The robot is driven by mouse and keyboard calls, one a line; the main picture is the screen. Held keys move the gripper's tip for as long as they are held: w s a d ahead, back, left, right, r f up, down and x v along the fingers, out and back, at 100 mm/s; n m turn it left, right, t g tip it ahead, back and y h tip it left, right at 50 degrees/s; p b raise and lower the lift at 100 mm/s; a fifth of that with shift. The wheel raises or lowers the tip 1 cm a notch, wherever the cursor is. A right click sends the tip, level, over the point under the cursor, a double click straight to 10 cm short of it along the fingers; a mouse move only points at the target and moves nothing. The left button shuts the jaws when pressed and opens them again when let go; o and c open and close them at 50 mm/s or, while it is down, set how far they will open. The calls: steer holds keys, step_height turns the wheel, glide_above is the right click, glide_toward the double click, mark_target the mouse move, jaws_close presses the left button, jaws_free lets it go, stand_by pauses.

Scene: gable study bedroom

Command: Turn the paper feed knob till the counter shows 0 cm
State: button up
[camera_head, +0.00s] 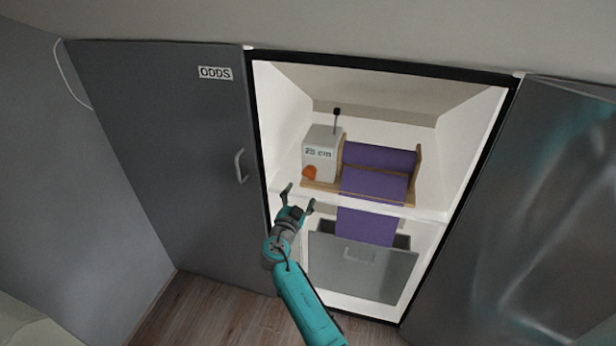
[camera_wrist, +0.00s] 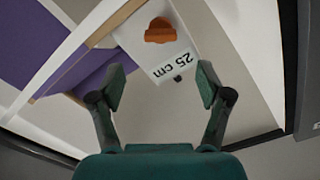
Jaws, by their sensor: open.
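The paper feed knob (camera_head: 310,172) is orange and sits on the front of a white counter box (camera_head: 324,138) on the cupboard shelf. The box reads "25 cm". Purple paper (camera_head: 375,183) runs from a roll beside the box and hangs over the shelf edge. My gripper (camera_head: 299,194) is open and empty, in front of and below the knob. In the wrist view the knob (camera_wrist: 160,31) lies beyond my open fingertips (camera_wrist: 160,86), apart from them, and the reading shows upside down.
A wooden stand (camera_head: 418,172) holds the roll. Below the white shelf edge (camera_head: 425,214) is a grey drawer (camera_head: 362,268) with a handle. The door marked "ODDS" (camera_head: 170,140) stands at the left, a dark panel (camera_head: 540,200) at the right. A thin lever (camera_head: 337,118) rises from the box.

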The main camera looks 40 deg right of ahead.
mark_target(308, 177)
steer(key=x, duration=1.1)
steer(key=c, duration=1.2)
steer(key=shift+o, duration=0.2)
steer(key=shift+n, duration=0.3)
